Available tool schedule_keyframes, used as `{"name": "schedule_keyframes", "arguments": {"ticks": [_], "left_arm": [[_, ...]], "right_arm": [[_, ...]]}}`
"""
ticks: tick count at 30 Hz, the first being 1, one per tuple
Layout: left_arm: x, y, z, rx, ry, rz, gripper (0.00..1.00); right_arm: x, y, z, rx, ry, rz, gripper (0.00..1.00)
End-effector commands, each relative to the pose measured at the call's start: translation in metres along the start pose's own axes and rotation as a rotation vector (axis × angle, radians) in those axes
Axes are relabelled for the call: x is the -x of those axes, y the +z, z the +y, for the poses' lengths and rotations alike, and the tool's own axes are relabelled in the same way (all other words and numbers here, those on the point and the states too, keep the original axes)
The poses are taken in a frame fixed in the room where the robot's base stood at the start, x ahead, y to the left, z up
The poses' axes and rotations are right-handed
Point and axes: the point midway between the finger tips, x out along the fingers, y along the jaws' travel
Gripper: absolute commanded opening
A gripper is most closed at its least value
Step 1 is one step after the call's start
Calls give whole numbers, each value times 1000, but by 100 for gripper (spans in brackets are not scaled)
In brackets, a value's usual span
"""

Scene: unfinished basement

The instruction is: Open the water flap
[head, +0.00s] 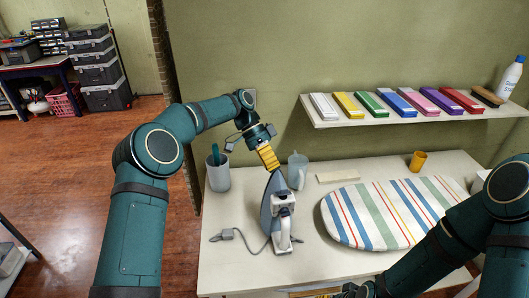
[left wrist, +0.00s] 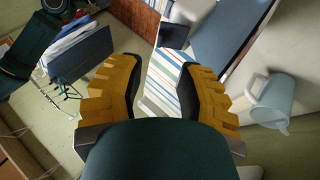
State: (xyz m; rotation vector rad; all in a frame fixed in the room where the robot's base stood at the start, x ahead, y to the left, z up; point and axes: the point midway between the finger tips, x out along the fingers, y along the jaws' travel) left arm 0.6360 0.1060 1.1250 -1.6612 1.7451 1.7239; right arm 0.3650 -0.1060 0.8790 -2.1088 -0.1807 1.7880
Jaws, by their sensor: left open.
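The iron (head: 283,222) stands upright on its heel on the white table, its blue-grey soleplate facing left and its pointed tip up. It has a white body and handle. A water flap cannot be made out on it at this size. My left gripper (head: 271,163), with yellow ridged fingers, is just above the iron's tip, seemingly apart from it. In the left wrist view the two fingers (left wrist: 162,90) are spread with nothing held between them.
The striped ironing pad (head: 388,213) lies right of the iron. A pale jug (head: 298,170) stands close to my left gripper and shows in the left wrist view (left wrist: 270,98). A grey cup (head: 217,176) stands left. A shelf (head: 420,116) with coloured boxes hangs behind. The iron's cord lies left.

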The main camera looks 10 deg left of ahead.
Motion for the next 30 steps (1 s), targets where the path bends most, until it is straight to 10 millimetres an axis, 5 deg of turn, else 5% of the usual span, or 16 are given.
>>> {"name": "schedule_keyframes", "arguments": {"ticks": [9,23,26,30], "left_arm": [[40,-1,0,-1,1,-1,36],[48,0,0,0,1,-1,35],[42,-4,2,-33,-16,-23,0],[12,-23,14,-256,-130,-161,0]], "right_arm": [[0,0,0,0,0,0,47],[0,0,0,0,0,0,47],[-3,1,1,0,0,-1,47],[-21,5,7,2,1,-7,47]]}}
